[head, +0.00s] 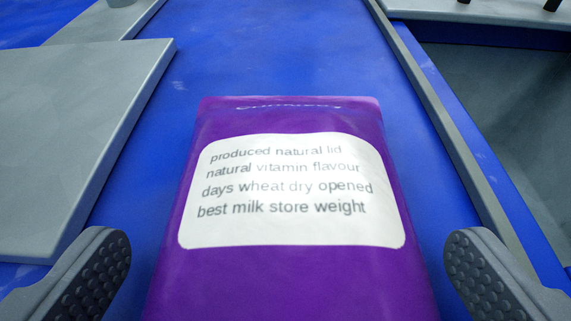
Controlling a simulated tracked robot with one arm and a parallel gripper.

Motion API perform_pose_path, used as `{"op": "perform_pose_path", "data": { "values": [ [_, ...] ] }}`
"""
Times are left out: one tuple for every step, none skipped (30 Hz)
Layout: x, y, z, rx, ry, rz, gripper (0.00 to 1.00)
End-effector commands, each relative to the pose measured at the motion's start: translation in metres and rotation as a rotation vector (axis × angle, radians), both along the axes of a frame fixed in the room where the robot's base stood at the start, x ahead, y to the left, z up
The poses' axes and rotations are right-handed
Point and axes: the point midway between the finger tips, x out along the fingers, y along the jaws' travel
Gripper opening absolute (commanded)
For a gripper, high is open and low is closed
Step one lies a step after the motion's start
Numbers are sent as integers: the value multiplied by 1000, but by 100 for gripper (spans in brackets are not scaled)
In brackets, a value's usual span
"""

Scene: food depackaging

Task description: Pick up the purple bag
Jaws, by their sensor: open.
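The purple bag (292,119) is in the lower middle of the head view, on a blue surface. It has a white label (292,230) with several lines of dark print. Its near end runs out of the bottom of the frame. My gripper (285,268) is open. One ridged grey finger is at the lower left and the other at the lower right, with the bag between them. A gap shows between each finger and the side of the bag, so neither appears to touch it.
The blue surface (270,50) is clear beyond the bag. A grey flat panel (70,130) lies at the left. A grey raised edge (430,95) runs along the right, and past it is a recessed grey bin (515,110).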

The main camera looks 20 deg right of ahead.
Motion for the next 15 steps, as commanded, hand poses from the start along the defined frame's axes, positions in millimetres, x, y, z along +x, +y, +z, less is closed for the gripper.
{"op": "perform_pose_path", "data": {
  "values": [
    [6, -4, -5, 0, 2, -3, 100],
    [9, -5, -7, -1, 4, -2, 100],
    [12, -6, -8, -1, 4, -2, 100],
    [14, -7, -9, -1, 4, -2, 100],
    [15, -7, -10, -1, 4, -2, 100],
    [16, -7, -10, 0, 4, -1, 100],
    [16, -7, -10, 0, 4, -1, 100],
    [16, -7, -10, 0, 4, -1, 100],
    [16, -7, -9, 0, 4, -1, 100],
    [16, -7, -9, 0, 4, -1, 100],
    [16, -7, -9, -1, 3, -1, 100],
    [16, -7, -9, -1, 3, -1, 89],
    [16, -7, -9, -1, 3, -1, 80],
    [16, -7, -9, -1, 3, -1, 72],
    [16, -7, -9, -1, 3, -1, 63]
  ]
}}
